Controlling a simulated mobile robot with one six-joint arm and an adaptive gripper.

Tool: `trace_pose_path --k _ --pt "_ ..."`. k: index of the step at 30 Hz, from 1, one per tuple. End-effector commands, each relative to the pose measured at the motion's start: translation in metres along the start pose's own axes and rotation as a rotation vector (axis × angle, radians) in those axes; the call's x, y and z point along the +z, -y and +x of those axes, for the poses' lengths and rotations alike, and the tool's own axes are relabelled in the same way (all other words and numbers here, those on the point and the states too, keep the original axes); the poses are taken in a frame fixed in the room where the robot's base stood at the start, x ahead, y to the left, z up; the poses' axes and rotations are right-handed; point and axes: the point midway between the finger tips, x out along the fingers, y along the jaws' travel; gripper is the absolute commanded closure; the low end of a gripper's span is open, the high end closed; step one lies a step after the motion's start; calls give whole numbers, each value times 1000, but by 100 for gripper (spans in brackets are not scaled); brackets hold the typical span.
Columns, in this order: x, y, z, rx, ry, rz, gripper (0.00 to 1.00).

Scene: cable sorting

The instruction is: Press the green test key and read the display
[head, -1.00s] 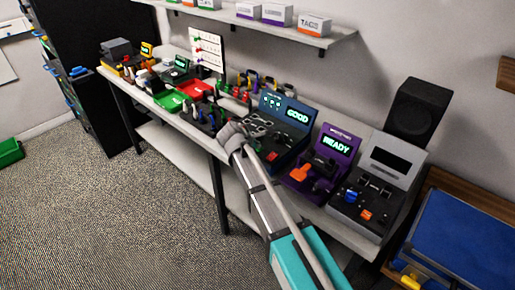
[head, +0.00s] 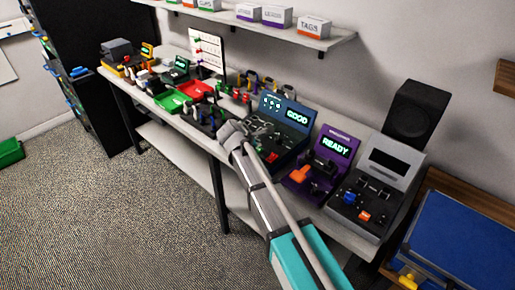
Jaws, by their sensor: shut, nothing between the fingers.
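A dark blue tester (head: 278,135) stands on the bench, with sockets and dark cables on its deck. Its lit display (head: 297,117) reads GOOD in pale green letters. My gripper (head: 231,131) is at the tester's front left corner, over the bench's front edge, small in the picture. Its fingers are shut and look empty. I cannot make out a green test key on the tester; the gripper and arm cover part of its front. I cannot tell whether the gripper touches the tester.
A black speaker (head: 413,113) is behind. Red (head: 197,90) and green (head: 168,100) trays and cable racks fill the bench to the left. A shelf (head: 290,35) hangs above.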

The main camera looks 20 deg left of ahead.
Motion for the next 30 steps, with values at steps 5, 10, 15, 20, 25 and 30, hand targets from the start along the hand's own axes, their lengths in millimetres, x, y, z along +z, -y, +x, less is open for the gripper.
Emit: trace_pose_path --k 5,10,15,20,25,30 --pt "0 0 0 0 0 0 100" --pt "3 -3 -4 0 0 0 100" --pt "10 -10 -13 0 0 0 100" --pt "15 -15 -21 0 0 0 100" --pt "22 -21 -29 0 0 0 100" --pt "25 -25 -35 0 0 0 100"
